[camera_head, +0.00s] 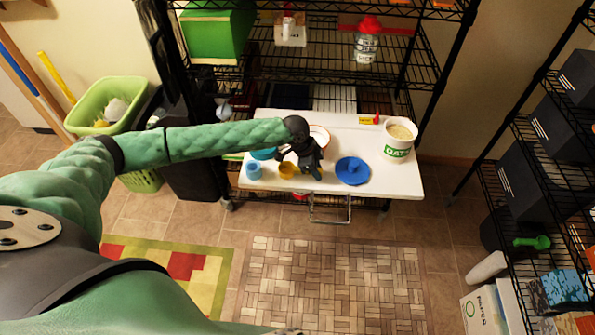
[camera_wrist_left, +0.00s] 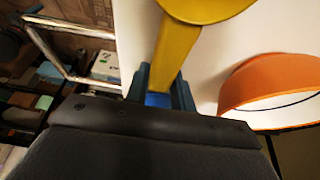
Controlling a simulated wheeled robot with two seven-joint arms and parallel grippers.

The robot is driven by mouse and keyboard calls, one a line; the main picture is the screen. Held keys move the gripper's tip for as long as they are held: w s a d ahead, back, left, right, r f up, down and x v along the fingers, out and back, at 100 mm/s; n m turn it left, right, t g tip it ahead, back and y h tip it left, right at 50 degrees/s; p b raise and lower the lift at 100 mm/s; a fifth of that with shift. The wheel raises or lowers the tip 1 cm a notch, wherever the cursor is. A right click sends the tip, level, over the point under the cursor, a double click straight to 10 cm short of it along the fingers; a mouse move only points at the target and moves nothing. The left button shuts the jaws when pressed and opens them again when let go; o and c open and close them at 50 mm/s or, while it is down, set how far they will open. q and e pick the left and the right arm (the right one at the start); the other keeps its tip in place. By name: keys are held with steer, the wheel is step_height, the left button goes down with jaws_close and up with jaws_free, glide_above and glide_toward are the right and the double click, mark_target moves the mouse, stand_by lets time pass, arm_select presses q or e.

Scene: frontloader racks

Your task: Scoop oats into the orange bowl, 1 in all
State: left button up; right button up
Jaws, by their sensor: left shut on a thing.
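My left gripper (camera_head: 306,166) is over the white table and shut on the handle of a yellow scoop (camera_head: 287,170). In the left wrist view the blue fingertips (camera_wrist_left: 160,96) pinch the yellow scoop handle (camera_wrist_left: 166,55); the scoop's head is cut off at the top edge. The orange bowl (camera_wrist_left: 268,74) stands on the table beside the scoop, with a white inside. In the head view it is mostly hidden behind my gripper, with part of its rim (camera_head: 327,135) showing. A white tub of oats (camera_head: 397,143), open on top, stands at the table's right end. My right gripper is not in view.
The table (camera_head: 395,185) also holds a blue cup (camera_head: 253,170), a teal bowl (camera_head: 263,153), a blue plate (camera_head: 352,171) with a blue item on it, and a small red-and-yellow item (camera_head: 372,119). Wire racks (camera_head: 340,75) stand behind and at the right.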

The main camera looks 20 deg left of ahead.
arm_select(q)
steer(key=c, duration=0.3)
jaws_close()
steer(key=shift+r+p, duration=2.05)
steer(key=shift+r, duration=0.45)
